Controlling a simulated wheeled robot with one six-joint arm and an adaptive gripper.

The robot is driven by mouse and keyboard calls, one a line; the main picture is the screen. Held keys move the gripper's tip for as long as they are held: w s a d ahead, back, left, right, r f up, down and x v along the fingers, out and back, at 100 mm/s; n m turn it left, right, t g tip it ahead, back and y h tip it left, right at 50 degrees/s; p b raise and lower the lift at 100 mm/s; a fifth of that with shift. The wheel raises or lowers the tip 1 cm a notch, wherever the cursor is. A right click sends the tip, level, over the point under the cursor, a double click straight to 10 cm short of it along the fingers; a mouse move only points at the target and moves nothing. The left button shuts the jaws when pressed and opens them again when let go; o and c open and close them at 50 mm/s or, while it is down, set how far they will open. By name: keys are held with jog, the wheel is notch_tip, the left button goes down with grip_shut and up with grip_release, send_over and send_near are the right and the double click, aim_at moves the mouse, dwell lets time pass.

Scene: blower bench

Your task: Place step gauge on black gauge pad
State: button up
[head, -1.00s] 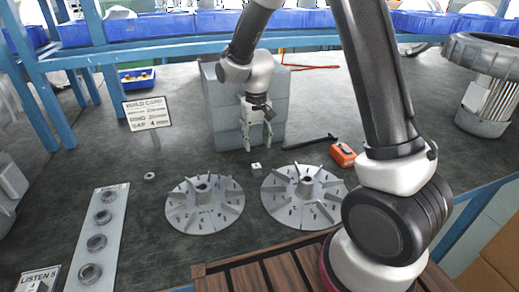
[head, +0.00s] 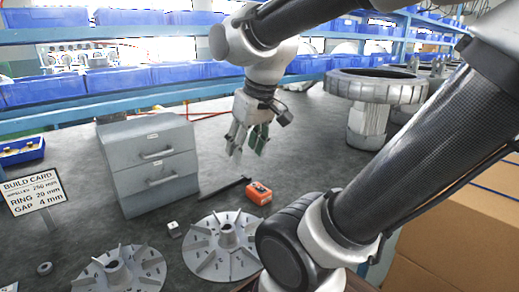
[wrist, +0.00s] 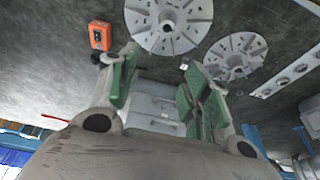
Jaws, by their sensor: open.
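My gripper (head: 247,148) is open and empty, raised above the bench to the right of the grey drawer cabinet (head: 152,165); its green-padded fingers also show in the wrist view (wrist: 165,75). I cannot pick out a step gauge for certain. A small white block (head: 174,229) stands on the bench in front of the cabinet; it also shows in the wrist view (wrist: 184,66), but I cannot tell if it is the gauge. A narrow black strip (head: 225,188) lies beside an orange box (head: 258,194); I cannot tell if it is the gauge pad.
Two grey finned impellers (head: 226,245) lie at the front of the bench, with a small ring (head: 45,268) to the left. Both cabinet drawers look shut. A build card (head: 32,194) stands at left. A large motor wheel (head: 375,86) stands at back right.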

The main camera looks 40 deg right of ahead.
jog(key=shift+o, duration=0.4)
jog(key=s, duration=0.1)
jog(key=s+d, duration=0.1)
jog(key=s, duration=0.1)
jog(key=shift+s+r, duration=0.1)
jog(key=shift+s, duration=0.05)
jog(key=o, duration=0.3)
jog(key=shift+s, duration=0.3)
jog(key=w+a+f+m+g+y, duration=0.35)
jog(key=w+f, duration=0.25)
jog(key=w, duration=0.2)
jog(key=w+a+f+m+g+y, duration=0.2)
jog(key=w+a+f+m+y, duration=0.1)
jog(key=w+f+m, duration=0.3)
jog(key=m+t+y, duration=0.2)
jog(key=m+y, duration=0.5)
jog(key=m, duration=0.2)
send_near(173, 226)
jog(key=shift+a+f+n, duration=0.25)
jog(key=shift+a+f, duration=0.1)
jog(key=shift+a, duration=0.15)
jog(key=x, duration=0.2)
jog(key=shift+a+f, duration=0.15)
jog(key=shift+a, duration=0.05)
jog(key=shift+x, duration=2.65)
